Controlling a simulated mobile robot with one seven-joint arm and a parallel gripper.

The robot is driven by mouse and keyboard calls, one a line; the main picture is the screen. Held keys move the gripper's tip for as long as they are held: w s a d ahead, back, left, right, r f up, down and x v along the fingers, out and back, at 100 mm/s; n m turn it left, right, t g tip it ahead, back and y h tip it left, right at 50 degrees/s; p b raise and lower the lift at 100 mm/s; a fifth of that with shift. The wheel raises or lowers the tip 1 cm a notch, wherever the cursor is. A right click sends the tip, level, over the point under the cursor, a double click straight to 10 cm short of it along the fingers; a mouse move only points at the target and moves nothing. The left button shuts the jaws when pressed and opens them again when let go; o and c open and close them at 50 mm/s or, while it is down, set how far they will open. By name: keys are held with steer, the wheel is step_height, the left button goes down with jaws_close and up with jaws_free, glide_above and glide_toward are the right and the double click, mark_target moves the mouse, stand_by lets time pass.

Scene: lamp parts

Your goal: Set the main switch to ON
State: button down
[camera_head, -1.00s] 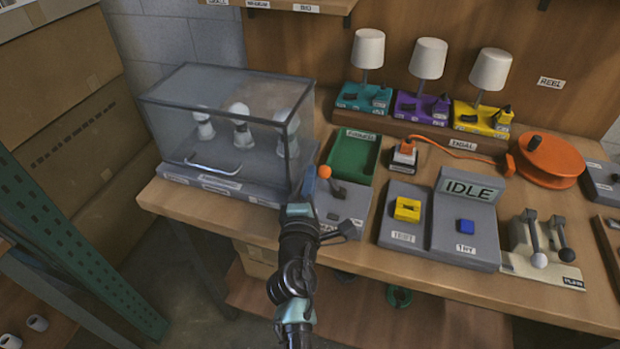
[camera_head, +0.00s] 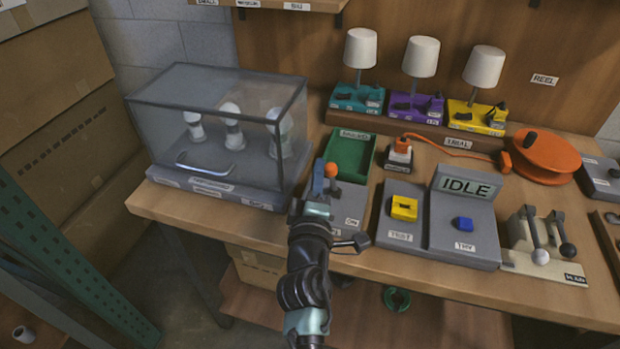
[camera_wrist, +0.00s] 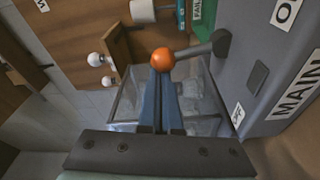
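The main switch is a grey box (camera_head: 349,200) with a lever that ends in an orange ball knob (camera_head: 330,170). In the wrist view the box carries a MAIN label (camera_wrist: 299,95), and the knob (camera_wrist: 162,59) is at my fingertips, its dark shaft running right to the pivot. My gripper (camera_head: 319,178) is beside the knob on its left. In the wrist view the blue fingers (camera_wrist: 162,88) lie close together, with the knob at their tips, not visibly between them. Contact is hard to tell. The arm hides part of the box front.
A glass case (camera_head: 220,130) with white bulbs stands close on the left. A green tray (camera_head: 351,155) lies behind the switch. To the right are the TEST button (camera_head: 404,208), the panel with an IDLE sign (camera_head: 466,187) and two levers (camera_head: 540,240).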

steer(key=d+m+b, duration=0.1)
steer(key=m, duration=0.1)
steer(key=d+m+b, duration=0.1)
steer(key=m, duration=0.1)
steer(key=shift+s+d+t+h+b, duration=0.2)
steer(key=shift+s+t+h+b, duration=0.2)
steer(key=d+m+b, duration=0.1)
steer(key=m, duration=0.1)
steer(key=d+m+b, duration=0.1)
steer(key=b, duration=0.1)
steer(key=s+d+m+h+b, duration=0.1)
steer(key=m+b, duration=0.1)
steer(key=shift+m, duration=0.3)
steer(key=shift+r, duration=0.1)
